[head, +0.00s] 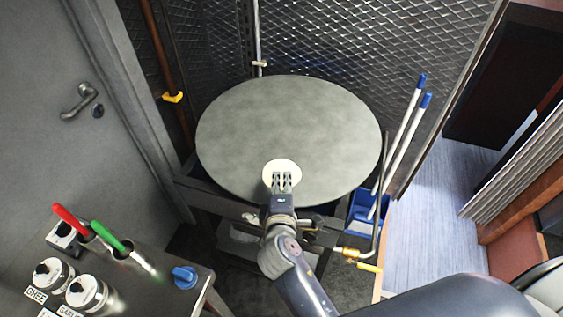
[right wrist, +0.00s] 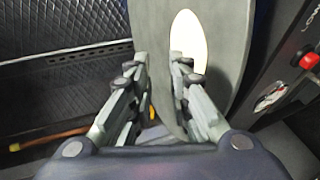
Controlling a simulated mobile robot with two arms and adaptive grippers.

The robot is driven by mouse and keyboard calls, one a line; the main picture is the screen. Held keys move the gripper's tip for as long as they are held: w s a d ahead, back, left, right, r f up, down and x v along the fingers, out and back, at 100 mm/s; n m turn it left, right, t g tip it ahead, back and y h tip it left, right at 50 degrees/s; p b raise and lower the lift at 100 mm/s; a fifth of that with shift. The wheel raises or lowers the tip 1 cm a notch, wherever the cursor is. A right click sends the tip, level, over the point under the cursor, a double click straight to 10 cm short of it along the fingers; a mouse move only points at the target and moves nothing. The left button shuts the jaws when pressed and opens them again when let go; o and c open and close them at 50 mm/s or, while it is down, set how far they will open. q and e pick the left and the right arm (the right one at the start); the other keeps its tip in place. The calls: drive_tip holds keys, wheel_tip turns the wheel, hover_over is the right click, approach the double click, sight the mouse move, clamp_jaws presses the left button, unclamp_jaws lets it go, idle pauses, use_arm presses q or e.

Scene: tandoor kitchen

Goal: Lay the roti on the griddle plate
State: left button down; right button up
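The griddle plate (head: 285,112) is a large, round, grey disc on a dark stand in the middle of the head view. The roti (head: 282,166) is a small, pale disc lying flat on the plate near its front edge. My right gripper (head: 281,182) reaches over that edge, its fingertips at the roti's near side and covering part of it. In the right wrist view, the two fingers stand apart with a gap between them. There the roti (right wrist: 190,38) shows beyond the right-hand finger, against the plate (right wrist: 228,50). Whether a fingertip touches the roti is unclear. My left gripper is out of view.
A side table at lower left holds white jars (head: 88,292) and red- and green-handled utensils (head: 108,236). A blue bin (head: 362,212) with blue-tipped rods stands right of the plate, near a gas pipe with a yellow lever (head: 369,267). Mesh walls stand behind. Most of the plate is bare.

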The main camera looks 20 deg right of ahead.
drive_tip(key=shift+s+a+f, duration=0.1)
drive_tip(key=shift+s+a, duration=0.05)
drive_tip(key=shift+a, duration=0.1)
